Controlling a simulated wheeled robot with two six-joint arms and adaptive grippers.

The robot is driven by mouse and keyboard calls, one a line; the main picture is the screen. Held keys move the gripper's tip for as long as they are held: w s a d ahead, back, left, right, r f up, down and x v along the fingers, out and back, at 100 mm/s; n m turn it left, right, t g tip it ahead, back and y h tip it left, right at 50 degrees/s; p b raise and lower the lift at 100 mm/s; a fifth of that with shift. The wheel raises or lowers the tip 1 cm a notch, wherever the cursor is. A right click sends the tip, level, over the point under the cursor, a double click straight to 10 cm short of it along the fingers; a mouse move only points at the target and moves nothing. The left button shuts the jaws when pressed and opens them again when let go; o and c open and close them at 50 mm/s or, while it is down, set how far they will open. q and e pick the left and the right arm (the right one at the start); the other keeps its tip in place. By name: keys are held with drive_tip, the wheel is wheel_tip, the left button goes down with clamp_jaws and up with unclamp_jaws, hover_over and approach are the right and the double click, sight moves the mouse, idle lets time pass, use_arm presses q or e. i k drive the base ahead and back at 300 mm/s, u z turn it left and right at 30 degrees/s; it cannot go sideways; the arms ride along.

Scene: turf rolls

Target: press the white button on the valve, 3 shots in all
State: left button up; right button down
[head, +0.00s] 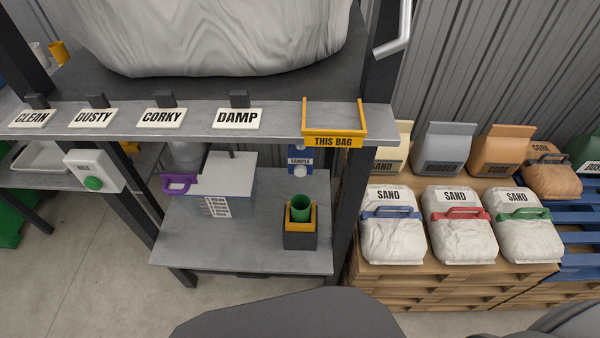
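A blue valve body (293,168) with a SAMPLE label (300,161) shows under the shelf edge, partly hidden by the yellow THIS BAG frame. A small pale round spot low on it (299,172) may be the white button; it is too small to be sure. Below it a green cup (300,212) stands upright in a dark holder with a yellow rim (300,238), on the lower grey shelf. Whether the cup holds anything cannot be told. Neither of my grippers is in view.
CLEAN, DUSTY, CORKY and DAMP cards (238,118) line the upper shelf edge. SAND bags (392,230) lie on pallets at right.

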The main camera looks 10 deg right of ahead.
sight(300, 170)
drive_tip(key=z, duration=1.35)
drive_tip(key=k, duration=1.15)
drive_tip(key=u, duration=1.5)
drive_tip(key=i, duration=0.5)
drive_tip(key=z, duration=0.05)
